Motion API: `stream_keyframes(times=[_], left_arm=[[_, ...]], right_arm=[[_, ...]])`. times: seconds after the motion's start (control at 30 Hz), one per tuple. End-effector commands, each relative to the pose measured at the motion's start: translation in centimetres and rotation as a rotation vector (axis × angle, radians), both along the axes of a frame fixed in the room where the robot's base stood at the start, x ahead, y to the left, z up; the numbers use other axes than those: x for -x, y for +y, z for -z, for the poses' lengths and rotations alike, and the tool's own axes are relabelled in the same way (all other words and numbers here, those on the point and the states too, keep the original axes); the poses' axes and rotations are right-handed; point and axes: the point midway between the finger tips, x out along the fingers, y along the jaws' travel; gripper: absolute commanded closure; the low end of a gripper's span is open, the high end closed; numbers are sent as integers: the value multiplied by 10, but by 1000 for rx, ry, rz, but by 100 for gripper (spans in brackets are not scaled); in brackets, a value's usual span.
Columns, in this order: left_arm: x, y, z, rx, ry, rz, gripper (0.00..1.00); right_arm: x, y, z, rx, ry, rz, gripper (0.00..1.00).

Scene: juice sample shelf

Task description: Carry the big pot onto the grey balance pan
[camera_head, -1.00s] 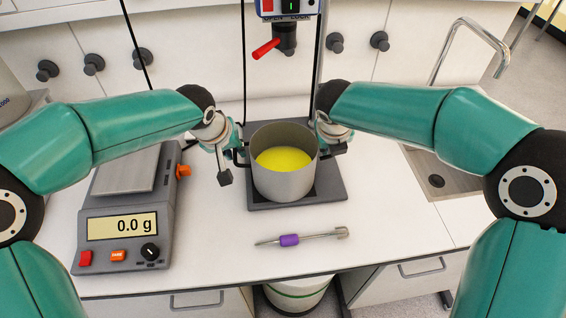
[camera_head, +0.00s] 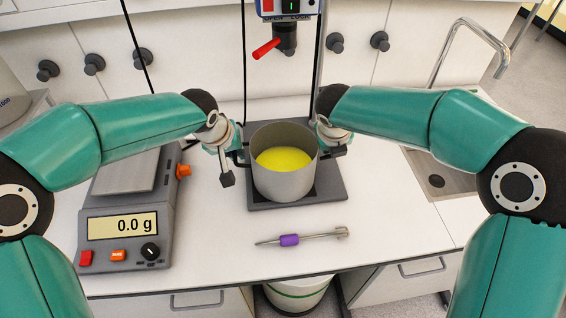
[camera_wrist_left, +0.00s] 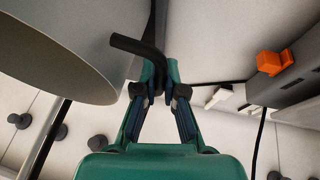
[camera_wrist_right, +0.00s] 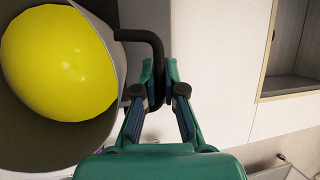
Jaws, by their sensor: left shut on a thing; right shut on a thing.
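The big grey pot (camera_head: 284,182) holds yellow juice and stands upright on the dark base plate (camera_head: 333,186) of a stand. My left gripper (camera_head: 236,158) is shut on the pot's left black handle; in the left wrist view the fingers (camera_wrist_left: 158,88) close around that handle (camera_wrist_left: 136,46). My right gripper (camera_head: 330,149) is shut on the right handle, and the right wrist view shows its fingers (camera_wrist_right: 160,88) on the black handle (camera_wrist_right: 140,35). The grey balance pan (camera_head: 126,172) is empty, at the left, on the scale (camera_head: 125,225) reading 0.0 g.
A purple-gripped tool (camera_head: 290,239) lies on the counter in front of the pot. A mixer head with a red lever (camera_head: 266,49) hangs above and behind the pot. A sink (camera_head: 436,181) with a tap is at the right. The counter between scale and pot is clear.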

Motion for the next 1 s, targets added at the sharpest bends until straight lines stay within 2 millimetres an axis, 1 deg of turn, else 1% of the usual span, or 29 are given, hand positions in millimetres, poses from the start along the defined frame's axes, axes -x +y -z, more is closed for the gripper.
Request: stream_keyframes(times=[0.13,0.37,0.57,0.8,1.0], left_arm=[[0,0,0,0,0,0,100],[-1,-1,-7,2,-5,0,100],[-1,-1,-19,2,-5,0,100],[-1,-1,-40,2,-5,1,100],[-1,-1,-51,2,-4,1,100]], right_arm=[[0,0,0,0,-1,0,100],[-1,0,-6,-1,-5,1,100],[-1,0,-19,-1,-5,1,100],[-1,0,-40,-1,-5,1,100],[-1,-1,-51,-1,-5,1,100]])
